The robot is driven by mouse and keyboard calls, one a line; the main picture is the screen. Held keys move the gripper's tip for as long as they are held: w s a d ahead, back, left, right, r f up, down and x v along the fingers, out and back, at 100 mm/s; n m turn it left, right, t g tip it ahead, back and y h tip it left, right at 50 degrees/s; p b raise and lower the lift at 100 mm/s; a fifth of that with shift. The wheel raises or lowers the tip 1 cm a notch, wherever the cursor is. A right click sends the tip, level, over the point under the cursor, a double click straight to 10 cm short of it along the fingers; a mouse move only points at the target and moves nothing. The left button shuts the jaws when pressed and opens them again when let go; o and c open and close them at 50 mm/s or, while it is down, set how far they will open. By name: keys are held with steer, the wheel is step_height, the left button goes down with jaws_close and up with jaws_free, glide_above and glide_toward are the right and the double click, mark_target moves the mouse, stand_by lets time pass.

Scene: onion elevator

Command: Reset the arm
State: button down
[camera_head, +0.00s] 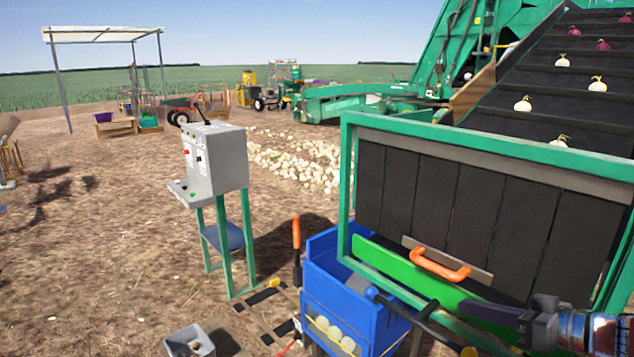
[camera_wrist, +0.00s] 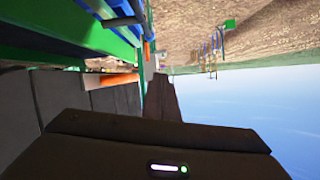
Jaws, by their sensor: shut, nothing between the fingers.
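My gripper (camera_wrist: 162,80) shows in the wrist view as a dark, narrow shape beyond the dark wrist body, its fingers together with nothing between them. The wrist view is upside down, with sky at lower right and ground at the top. In the head view my arm enters at the lower right, and my gripper (camera_head: 478,310) points left in front of the green-framed machine. The exact gap cannot be told.
A blue bin (camera_head: 369,317) with pale onions stands below the green frame (camera_head: 346,190). A grey control box (camera_head: 216,158) on green legs is to the left. An orange-handled lever (camera_head: 296,234) stands between them. Onions lie on the dark elevator belt (camera_head: 560,85). Open dirt is at left.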

steer(key=s+a+f+m+g+h, duration=0.3)
steer(key=s+f+m+g, duration=0.1)
steer(key=s+f+m, duration=0.15)
steer(key=s+a+f+m+g+h, duration=0.2)
steer(key=s+a+f+m+g, duration=0.15)
steer(key=s, duration=0.35)
steer(key=s+a+r+n+t+h, duration=0.2)
steer(key=s+a+r+n+h, duration=0.1)
steer(key=a, duration=0.5)
step_height(320, 180, up, 2)
steer(key=shift+s+a+r+n+h, duration=0.15)
steer(key=shift+s+n+h, duration=0.3)
steer(key=shift+s, duration=0.3)
steer(key=shift+s, duration=0.15)
stand_by(0.5)
